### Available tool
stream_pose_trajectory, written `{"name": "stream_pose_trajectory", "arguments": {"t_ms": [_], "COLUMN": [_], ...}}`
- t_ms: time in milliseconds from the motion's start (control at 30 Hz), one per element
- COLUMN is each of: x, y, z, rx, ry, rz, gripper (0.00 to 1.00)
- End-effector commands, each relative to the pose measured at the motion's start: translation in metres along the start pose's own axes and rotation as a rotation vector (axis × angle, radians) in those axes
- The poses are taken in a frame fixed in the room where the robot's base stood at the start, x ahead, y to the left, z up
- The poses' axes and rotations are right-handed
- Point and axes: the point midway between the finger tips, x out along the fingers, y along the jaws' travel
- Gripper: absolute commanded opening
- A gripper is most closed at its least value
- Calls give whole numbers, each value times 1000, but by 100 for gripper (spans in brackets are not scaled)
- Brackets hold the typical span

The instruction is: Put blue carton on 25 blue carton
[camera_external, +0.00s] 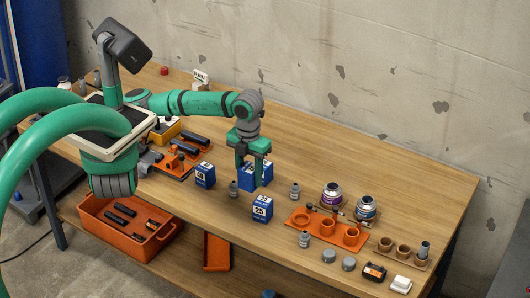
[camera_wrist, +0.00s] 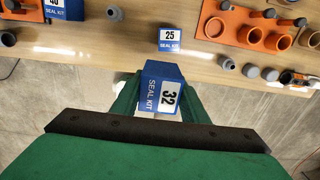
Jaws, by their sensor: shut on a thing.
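My gripper (camera_external: 252,172) is shut on a blue carton (camera_wrist: 163,92) with a white label that reads 32 and SEAL KIT. In the external view my green fingers partly cover this held carton (camera_external: 246,183). The blue 25 carton (camera_external: 262,208) stands upright on the table, in front and slightly right of my gripper. In the wrist view the 25 carton (camera_wrist: 170,39) is apart from the held carton, with bare wood around it. Nothing lies on its top.
Another blue carton (camera_external: 204,174), marked 40, stands left of my gripper. A small grey fitting (camera_external: 233,188) stands near the held carton, and another (camera_external: 295,191) stands to the right. An orange holder (camera_external: 300,217) with cups lies further right. The table's front edge is close to the 25 carton.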

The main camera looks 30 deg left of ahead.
Motion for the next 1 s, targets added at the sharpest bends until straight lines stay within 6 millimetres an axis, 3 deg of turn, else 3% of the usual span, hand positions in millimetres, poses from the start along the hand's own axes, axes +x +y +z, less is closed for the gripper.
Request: {"name": "stream_pose_trajectory", "arguments": {"t_ms": [200, 333, 567, 833, 1000], "x": [35, 48, 58, 91, 93], "y": [-8, -11, -14, -14, -14], "z": [31, 41, 49, 53, 53], "rx": [-3, -2, -1, -2, -1], "ry": [2, 1, 1, 2, 1], "rz": [2, 1, 0, 1, 0], "gripper": [18, 18, 18, 18, 18]}}
